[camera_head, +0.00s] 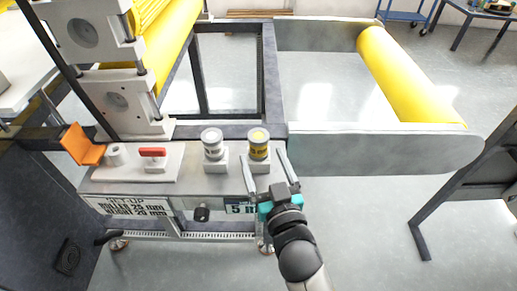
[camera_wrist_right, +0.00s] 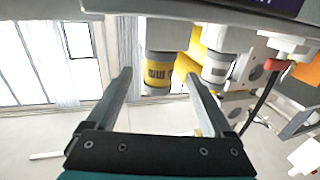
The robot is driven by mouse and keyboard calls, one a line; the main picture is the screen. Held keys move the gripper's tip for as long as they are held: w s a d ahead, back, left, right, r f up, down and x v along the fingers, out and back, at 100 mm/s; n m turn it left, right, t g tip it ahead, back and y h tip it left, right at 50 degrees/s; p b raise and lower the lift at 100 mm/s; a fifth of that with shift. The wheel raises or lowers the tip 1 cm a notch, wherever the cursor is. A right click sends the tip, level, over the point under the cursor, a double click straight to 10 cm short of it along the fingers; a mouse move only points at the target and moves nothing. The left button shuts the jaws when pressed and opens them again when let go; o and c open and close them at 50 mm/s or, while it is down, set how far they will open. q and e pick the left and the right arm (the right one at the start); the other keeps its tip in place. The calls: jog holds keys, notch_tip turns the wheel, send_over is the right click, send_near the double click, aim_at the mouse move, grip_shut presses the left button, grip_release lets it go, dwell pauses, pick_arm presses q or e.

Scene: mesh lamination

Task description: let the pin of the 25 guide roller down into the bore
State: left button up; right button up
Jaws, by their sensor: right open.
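Two short guide rollers stand upright in light grey blocks on the machine's front ledge. One has a yellow band (camera_head: 258,141) and one a whitish band (camera_head: 212,141); I cannot read which is marked 25. The yellow-banded roller also shows in the right wrist view (camera_wrist_right: 158,72), with "mm" lettering. My right gripper (camera_head: 263,156) is open, its fingers pointing at the yellow-banded roller, one to each side and apart from it. In the right wrist view, the space between its fingertips (camera_wrist_right: 159,76) lines up with that roller. Pins and bores are hidden. My left gripper is out of view.
Left on the ledge are a red handle (camera_head: 153,152), a small grey cylinder (camera_head: 117,154) and an orange plate (camera_head: 82,145). Large yellow rollers (camera_head: 405,78) lie behind. A grey side plate (camera_head: 390,146) extends right. Floor in front is clear.

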aim_at(261, 149)
jog(key=w, duration=0.2)
jog(key=w+a+r, duration=0.1)
jog(key=shift+w, duration=0.4)
jog(key=shift+w+a, duration=0.1)
jog(key=shift+w, duration=0.45)
grip_shut()
